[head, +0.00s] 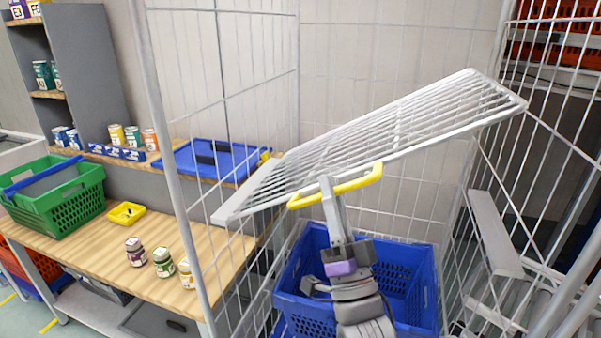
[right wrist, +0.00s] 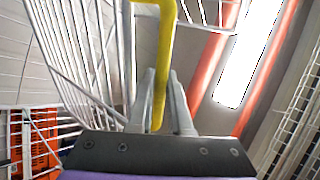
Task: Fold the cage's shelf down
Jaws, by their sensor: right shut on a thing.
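The cage's shelf (head: 385,132) is a white wire panel, tilted across the cage with its right end higher than its left. A yellow handle (head: 362,181) sits on its front edge; it also shows in the right wrist view (right wrist: 166,45). My right gripper (head: 328,188) is shut on the yellow handle, with the bar between its fingers in the right wrist view (right wrist: 160,105). The cage (head: 165,130) has white wire walls on the left, back and right. My left gripper is not in view.
A blue basket (head: 425,290) stands inside the cage below the shelf, behind my right arm. A wooden table (head: 95,235) on the left bears a green crate (head: 70,220), small jars (head: 163,262) and a yellow tray (head: 126,213). A grey ledge (head: 494,232) is at the right.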

